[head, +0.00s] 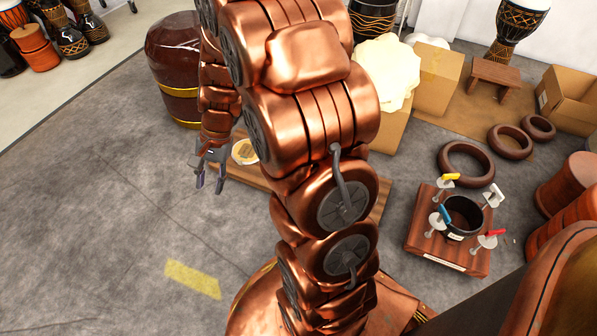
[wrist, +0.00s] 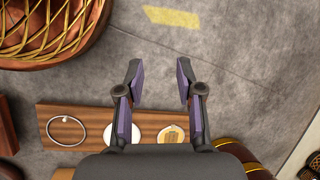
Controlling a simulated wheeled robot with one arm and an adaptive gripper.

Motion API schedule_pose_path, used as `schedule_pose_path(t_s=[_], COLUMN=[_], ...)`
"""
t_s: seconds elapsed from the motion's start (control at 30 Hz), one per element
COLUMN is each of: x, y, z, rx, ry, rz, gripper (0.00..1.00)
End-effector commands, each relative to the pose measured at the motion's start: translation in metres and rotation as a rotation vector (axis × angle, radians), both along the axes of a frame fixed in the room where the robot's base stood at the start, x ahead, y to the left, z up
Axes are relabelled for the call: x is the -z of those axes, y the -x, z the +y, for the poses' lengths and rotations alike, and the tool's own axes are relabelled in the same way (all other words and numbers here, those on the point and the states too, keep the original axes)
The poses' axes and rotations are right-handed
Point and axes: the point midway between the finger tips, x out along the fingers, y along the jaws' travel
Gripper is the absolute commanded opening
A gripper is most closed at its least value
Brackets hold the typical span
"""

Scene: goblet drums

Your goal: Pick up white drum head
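A white disc, the white drum head (wrist: 118,133), lies flat on a low wooden board (wrist: 90,118) in the wrist view, partly covered by my left finger. To its right on the board is a disc with a tan centre (wrist: 171,135), which also shows in the head view (head: 244,151). To its left is a thin ring (wrist: 67,130). My gripper (wrist: 160,82) is open and empty, its fingertips over bare floor beside the board. It also shows in the head view (head: 210,183). In the head view my arm hides much of the board and the white drum head.
A large dark brown drum with gold bands (head: 178,70) stands close behind the board. A round body with gold lattice (wrist: 40,35) is at the wrist view's upper left. Cardboard boxes (head: 437,80) and a clamped stand (head: 425,235) are to the right. Floor to the left is clear.

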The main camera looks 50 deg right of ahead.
Motion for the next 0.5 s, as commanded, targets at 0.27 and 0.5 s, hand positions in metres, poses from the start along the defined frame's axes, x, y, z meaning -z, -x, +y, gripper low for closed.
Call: schedule_pose_path(t_s=[0.27, 0.5], x=[0.059, 0.118], y=[-0.059, -0.091], z=[-0.064, -0.133], rx=[0.374, 0.705], ry=[-0.041, -0.07], rz=[0.019, 0.046], gripper=[0.36, 0.36])
